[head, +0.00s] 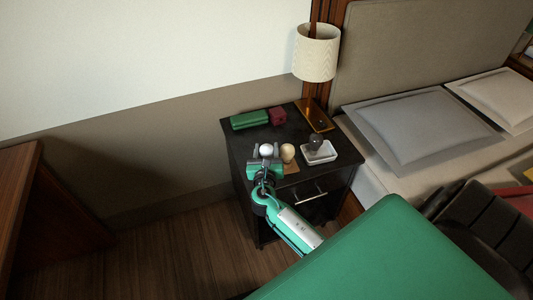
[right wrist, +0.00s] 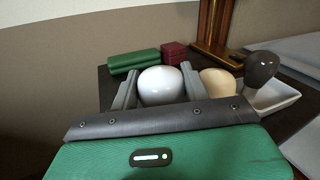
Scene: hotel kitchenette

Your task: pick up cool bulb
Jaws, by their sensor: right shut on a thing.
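The cool bulb (head: 267,150) is the white round one above the black nightstand (head: 240,143). My right gripper (head: 267,154) is shut on it, with one finger on each side. In the right wrist view the white bulb (right wrist: 161,86) sits between the two grey fingers, its lower part hidden by the gripper body. A warm cream bulb (head: 288,152) stands just right of the gripper, and it also shows in the right wrist view (right wrist: 218,83). Whether the white bulb touches the nightstand top cannot be told. My left gripper is not in view.
A white dish (head: 326,156) with a dark grey bulb (head: 316,142) is at the right. A green box (head: 249,120) and a dark red box (head: 278,116) lie at the back. A lamp (head: 316,52) stands at the back right. The bed is farther right.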

